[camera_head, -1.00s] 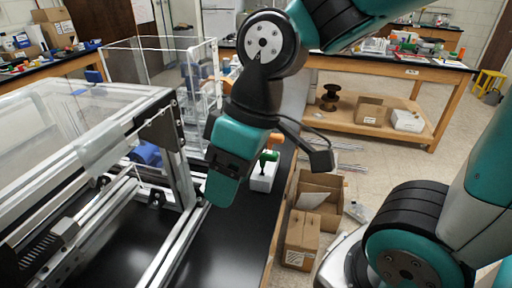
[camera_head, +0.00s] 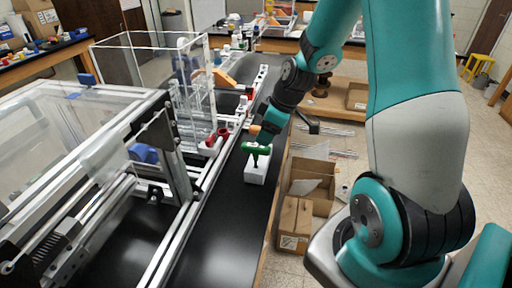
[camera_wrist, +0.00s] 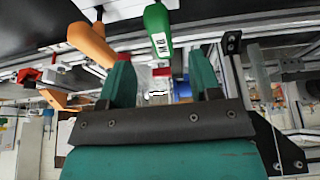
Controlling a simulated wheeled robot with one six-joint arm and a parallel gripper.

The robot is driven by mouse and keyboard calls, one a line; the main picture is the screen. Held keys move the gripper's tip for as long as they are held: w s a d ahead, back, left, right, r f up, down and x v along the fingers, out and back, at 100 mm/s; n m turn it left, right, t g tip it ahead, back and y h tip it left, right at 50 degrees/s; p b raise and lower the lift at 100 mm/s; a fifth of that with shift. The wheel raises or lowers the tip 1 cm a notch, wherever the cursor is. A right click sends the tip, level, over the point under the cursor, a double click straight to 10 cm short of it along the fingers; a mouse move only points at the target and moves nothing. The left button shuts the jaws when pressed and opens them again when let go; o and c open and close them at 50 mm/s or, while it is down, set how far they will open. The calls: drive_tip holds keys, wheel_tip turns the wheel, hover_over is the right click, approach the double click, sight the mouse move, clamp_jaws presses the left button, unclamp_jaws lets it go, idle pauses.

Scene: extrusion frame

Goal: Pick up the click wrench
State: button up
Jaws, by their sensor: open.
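A white holder block (camera_head: 257,170) stands on the black bench. A green-handled tool (camera_head: 256,150) and an orange-handled tool (camera_head: 254,129) stand in it; I cannot tell which is the click wrench. My gripper (camera_head: 266,138) is low beside these handles and partly overlaps them in the head view. The holder (camera_wrist: 120,8) is partly cut off at the top.
An aluminium extrusion frame (camera_head: 195,185) with clear panels runs along the left of the bench. A red part (camera_head: 222,133) and clear containers (camera_head: 190,103) stand near the holder. Cardboard boxes (camera_head: 295,222) are below on the right. The black bench top (camera_head: 215,250) in front of the holder is bare.

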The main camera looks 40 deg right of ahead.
sight(257, 145)
drive_tip(key=x, duration=0.3)
drive_tip(key=shift+a+f, duration=0.1)
drive_tip(key=shift+p+x, duration=1.45)
drive_tip(key=shift+x, duration=1.3)
drive_tip(key=shift+w+a, duration=0.1)
drive_tip(key=shift+w, duration=0.05)
drive_tip(key=c, duration=1)
wheel_tip(257, 145, up, 20)
drive_tip(key=b, duration=0.3)
